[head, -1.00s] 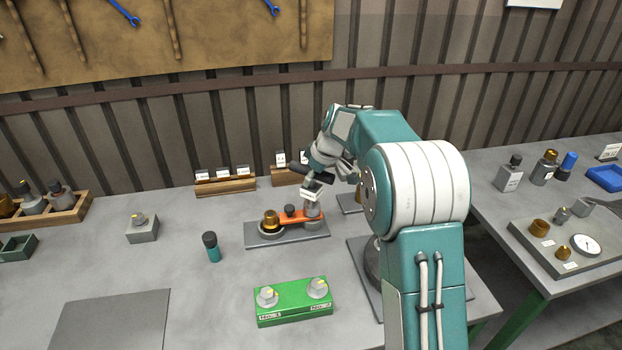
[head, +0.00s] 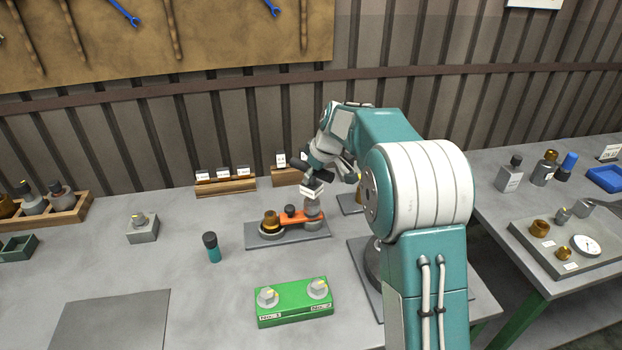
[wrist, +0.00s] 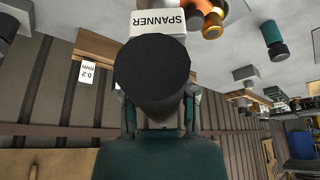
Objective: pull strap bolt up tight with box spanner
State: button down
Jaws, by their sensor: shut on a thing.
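My gripper (head: 321,172) is above the right end of the orange strap (head: 296,218) in the head view. It is shut on the box spanner (head: 314,207), whose white label reads SPANNER in the wrist view. There the spanner's round black end (wrist: 152,75) sits between my fingers (wrist: 158,94). The spanner stands about upright over the strap's right end, and the strap bolt under it is hidden. The strap lies on a grey base plate (head: 260,240), with a brass part (head: 271,220) at its left end and a dark knob (head: 290,210) near its middle.
A green block (head: 295,305) with two knobs stands in front. A teal and black cylinder (head: 212,247) stands left of the plate. Wooden racks (head: 226,186) with labelled pieces stand behind. The front left table has a bare grey mat (head: 110,320).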

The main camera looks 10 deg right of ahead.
jog(key=shift+r, duration=2.15)
